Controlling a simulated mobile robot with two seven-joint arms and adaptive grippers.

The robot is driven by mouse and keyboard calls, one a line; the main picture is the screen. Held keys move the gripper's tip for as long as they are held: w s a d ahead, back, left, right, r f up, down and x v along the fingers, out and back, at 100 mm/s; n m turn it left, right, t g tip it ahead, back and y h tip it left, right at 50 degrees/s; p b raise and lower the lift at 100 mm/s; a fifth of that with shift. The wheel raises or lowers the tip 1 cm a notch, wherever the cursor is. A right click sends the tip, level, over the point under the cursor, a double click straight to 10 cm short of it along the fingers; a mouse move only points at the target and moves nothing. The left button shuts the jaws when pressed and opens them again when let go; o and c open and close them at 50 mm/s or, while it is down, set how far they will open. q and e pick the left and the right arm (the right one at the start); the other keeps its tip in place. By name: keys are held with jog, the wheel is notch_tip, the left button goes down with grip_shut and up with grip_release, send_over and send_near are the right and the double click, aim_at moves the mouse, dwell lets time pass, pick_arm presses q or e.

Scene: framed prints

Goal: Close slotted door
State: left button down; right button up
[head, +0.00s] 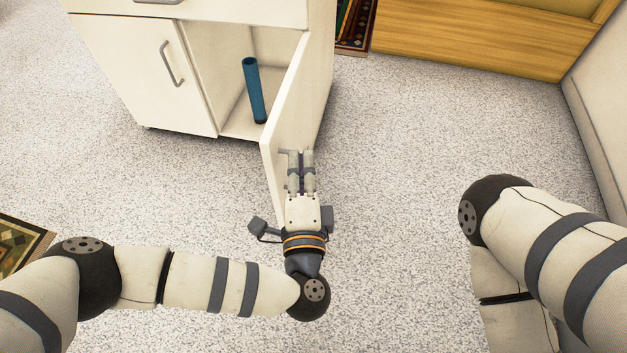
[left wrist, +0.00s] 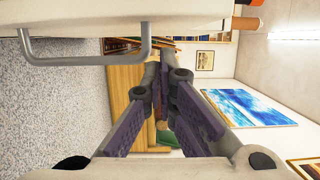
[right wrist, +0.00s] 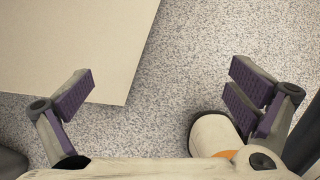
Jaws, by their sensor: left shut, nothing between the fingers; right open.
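The white cabinet's right door (head: 287,115) stands wide open, swung out toward me and seen nearly edge-on. No slots show on it from here. In the left wrist view the door (left wrist: 130,14) fills the top, with a grey bar handle (left wrist: 85,58) on its outer face. My left gripper (head: 301,153) is shut and empty, on the right, outer side of the door near its front edge. In the left wrist view my left gripper (left wrist: 163,75) is beside the handle, not around it. I cannot tell whether it touches the door. My right gripper (right wrist: 165,92) is open and empty.
The cabinet's left door (head: 145,75) is shut. A blue cylinder (head: 254,90) stands inside the open compartment. The speckled floor (head: 400,150) right of the door is clear. A wooden piece (head: 480,35) is behind. A pale panel (right wrist: 75,40) shows in the right wrist view.

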pick_arm(q)
jog(key=shift+w+a+r, duration=0.1)
jog(key=shift+w+a, duration=0.1)
jog(key=shift+a, duration=0.65)
